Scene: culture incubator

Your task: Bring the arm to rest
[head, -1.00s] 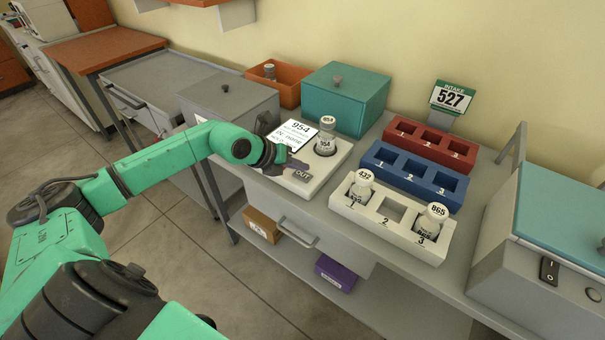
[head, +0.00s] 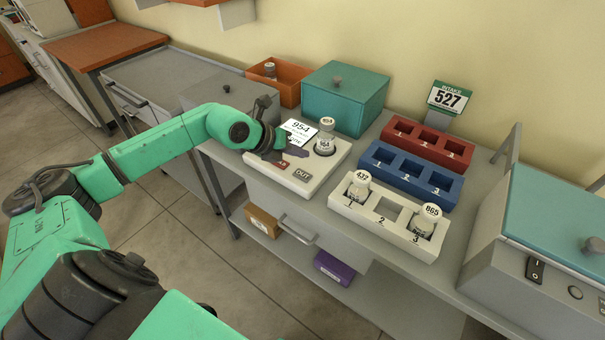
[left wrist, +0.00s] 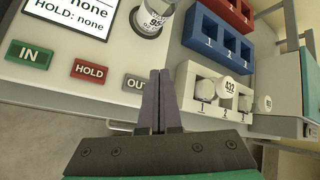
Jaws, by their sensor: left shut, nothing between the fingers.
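My left arm (head: 150,152) reaches in from the left over the bench. Its gripper (head: 298,153) is over the white panel with the screen and buttons, partly hiding that panel in the head view. In the left wrist view the two fingers (left wrist: 158,100) lie together, shut and empty. They point past the OUT button (left wrist: 137,84). The IN button (left wrist: 30,54) and the red HOLD button (left wrist: 89,70) are to their left. A bottle (head: 324,142) labelled 954 stands on the panel beside the gripper. My right gripper is not in view.
A white rack (head: 380,230) holds bottles 432 (head: 359,187) and 865 (head: 427,220) in slots 1 and 3. Blue (head: 410,175) and red (head: 428,142) racks stand empty behind it. A teal box (head: 345,98), an orange bin (head: 289,92) and a grey box are at the back left.

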